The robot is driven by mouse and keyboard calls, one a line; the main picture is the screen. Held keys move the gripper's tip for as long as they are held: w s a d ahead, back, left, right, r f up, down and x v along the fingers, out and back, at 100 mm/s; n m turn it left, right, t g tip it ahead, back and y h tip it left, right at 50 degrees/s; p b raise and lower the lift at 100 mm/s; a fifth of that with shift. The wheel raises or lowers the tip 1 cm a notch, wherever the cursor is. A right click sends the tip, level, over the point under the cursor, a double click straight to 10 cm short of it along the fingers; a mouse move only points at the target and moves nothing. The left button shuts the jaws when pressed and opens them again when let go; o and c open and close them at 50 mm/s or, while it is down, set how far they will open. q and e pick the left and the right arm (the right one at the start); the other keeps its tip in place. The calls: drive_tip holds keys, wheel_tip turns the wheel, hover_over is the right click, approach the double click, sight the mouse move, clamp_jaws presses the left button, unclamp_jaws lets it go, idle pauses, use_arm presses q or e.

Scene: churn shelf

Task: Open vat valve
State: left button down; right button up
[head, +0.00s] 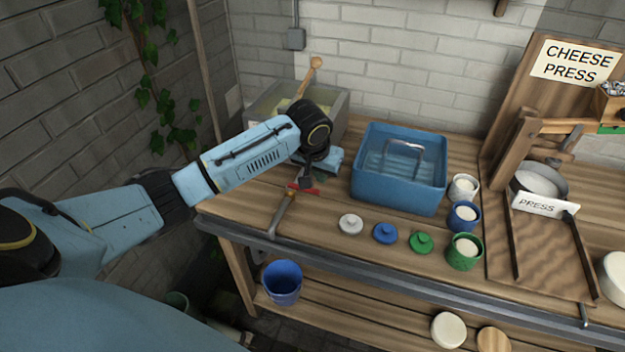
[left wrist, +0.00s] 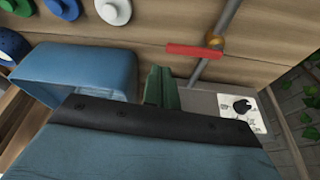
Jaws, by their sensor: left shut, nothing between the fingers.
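The vat (head: 335,115) is a grey steel box at the back left of the bench, with a wooden paddle standing in it. Its valve has a red bar handle (head: 305,190) set across a grey outlet pipe (head: 283,215); the red handle (left wrist: 195,51) and the pipe (left wrist: 224,30) also show in the left wrist view. My left gripper (head: 320,178) is over the bench beside the handle, partly hidden by its own wrist. Its green fingers (left wrist: 160,85) are shut and empty, and appear apart from the handle in the wrist view.
A blue tub (head: 400,190) stands close to the right of my left gripper. White, blue and green lids (head: 421,242) and cups (head: 464,252) sit along the front. The cheese press (head: 530,130) is at right. A blue bucket (head: 282,284) is below the bench edge. A dial (left wrist: 243,105) shows on a panel.

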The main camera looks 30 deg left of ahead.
use_arm(q)
drive_tip(key=shift+n+y, duration=0.3)
drive_tip(key=shift+n, duration=0.4)
drive_tip(key=w+a+r, duration=0.1)
drive_tip(key=r, duration=0.1)
drive_tip(key=w+a+r, duration=0.1)
drive_tip(key=a+r, duration=0.1)
drive_tip(key=shift+w+a, duration=0.2)
drive_tip(key=shift+a, duration=0.1)
drive_tip(key=b+x, duration=0.1)
drive_tip(key=x, duration=0.8)
drive_tip(key=shift+w+f, duration=0.1)
drive_tip(key=shift+f, duration=0.45)
drive_tip(key=s, duration=0.1)
drive_tip(key=s+p, duration=0.1)
drive_tip(key=shift+s+d+r, duration=0.15)
drive_tip(key=shift+s+d, duration=0.15)
drive_tip(key=shift+s, duration=0.05)
drive_tip(key=shift+s+d, duration=0.2)
drive_tip(key=shift+s, duration=0.35)
